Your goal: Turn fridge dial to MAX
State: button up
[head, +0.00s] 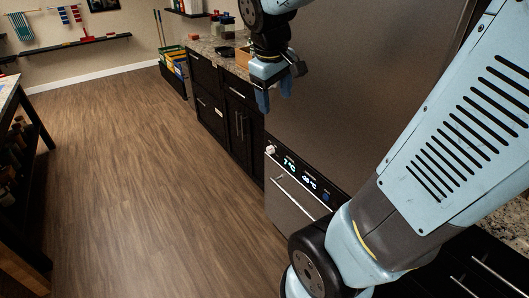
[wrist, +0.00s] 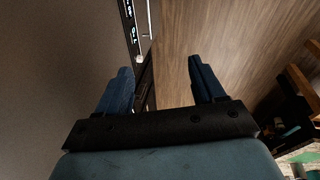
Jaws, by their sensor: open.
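The fridge (head: 350,85) is a large grey-brown metal front with a dark control strip (head: 304,176) low on it. The strip has two lit readouts, a white dial (head: 270,149) at its left end and a blue dial (head: 326,197) at its right end. The dial markings are too small to read. My gripper (head: 275,98) is open and empty, pointing down, above and apart from the strip. In the wrist view my gripper's fingers (wrist: 158,68) are spread with nothing between them. Part of the strip (wrist: 133,32) shows there beyond the left finger.
A long handle (head: 297,193) runs below the strip. Dark cabinets (head: 222,105) with a granite counter (head: 215,47) stand beyond the fridge. The wooden floor (head: 150,170) to the left is clear. A dark shelf unit (head: 25,160) stands at the far left.

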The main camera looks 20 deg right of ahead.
jog(key=w+d+f+n+g+h, duration=0.15)
jog(key=w+f+n+h, duration=0.3)
jog(key=w+f, duration=0.55)
jog(key=w+d+f+n+g+h, duration=0.1)
jog(key=w+f+n+g+h, duration=0.2)
jog(key=w+f+n, duration=0.55)
jog(key=n+t+h, duration=0.7)
jog(key=n+h, duration=0.1)
jog(key=n, duration=0.4)
send_near(268, 151)
jog(key=x, duration=0.9)
jog(key=shift+s+r, duration=0.1)
jog(key=shift+r, duration=0.05)
jog(key=c, duration=1)
jog(key=shift+a, duration=0.15)
jog(key=shift+c, duration=0.3)
